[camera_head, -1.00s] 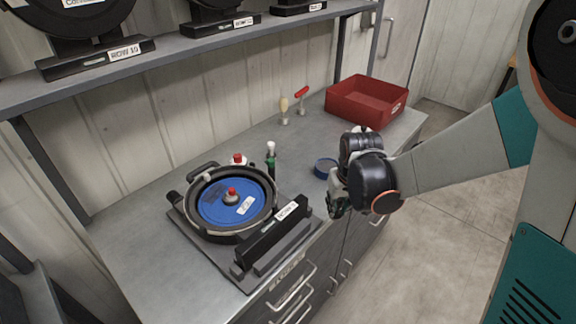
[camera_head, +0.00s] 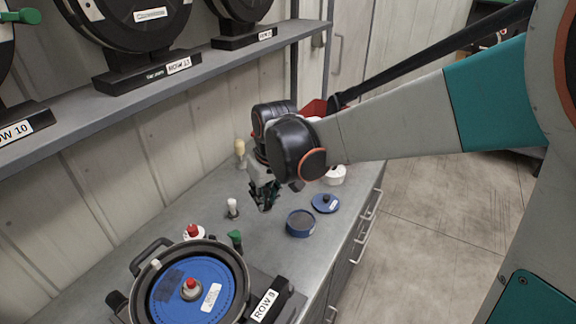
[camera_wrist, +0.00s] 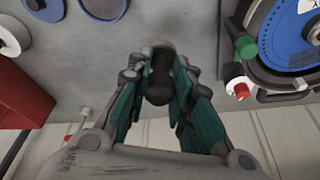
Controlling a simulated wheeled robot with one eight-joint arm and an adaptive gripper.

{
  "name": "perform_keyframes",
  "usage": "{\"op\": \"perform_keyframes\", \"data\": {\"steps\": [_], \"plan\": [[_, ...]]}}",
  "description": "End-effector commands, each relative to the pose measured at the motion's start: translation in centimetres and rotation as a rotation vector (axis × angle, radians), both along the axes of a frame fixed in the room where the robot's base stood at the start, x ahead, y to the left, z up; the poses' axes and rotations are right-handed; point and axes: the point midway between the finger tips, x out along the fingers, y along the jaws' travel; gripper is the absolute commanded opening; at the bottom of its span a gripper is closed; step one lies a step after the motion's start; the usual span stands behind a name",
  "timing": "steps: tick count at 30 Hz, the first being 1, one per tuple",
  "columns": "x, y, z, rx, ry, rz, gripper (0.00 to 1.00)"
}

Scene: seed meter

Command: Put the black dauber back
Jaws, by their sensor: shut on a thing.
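My gripper (camera_head: 265,196) is raised over the bench, fingers pointing down. In the wrist view the green-padded fingers (camera_wrist: 160,98) are shut on the black dauber (camera_wrist: 160,72), a dark rounded piece. In the head view the fingers and arm largely hide the dauber. An open blue tin (camera_head: 300,224) with dark contents stands to the right of the gripper and nearer the front. Its blue lid (camera_head: 325,203) with a dark knob lies beside it. I cannot make out an empty holder for the dauber.
A seed meter with a blue disc (camera_head: 205,277) sits at the front left. Near it are a red-capped bottle (camera_head: 193,232), a green-topped item (camera_head: 236,238) and a white-topped item (camera_head: 232,207).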

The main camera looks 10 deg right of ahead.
Motion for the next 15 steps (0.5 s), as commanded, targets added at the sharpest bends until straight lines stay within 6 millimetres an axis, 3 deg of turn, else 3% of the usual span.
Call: {"op": "perform_keyframes", "data": {"steps": [3,9,15], "plan": [[-0.1,0.0,-3.3,0.0,0.0,0.0,0.0],[0.0,0.0,-7.5,0.0,0.0,-0.001,0.0],[0.0,0.0,-9.1,0.0,0.0,-0.001,0.0]]}}
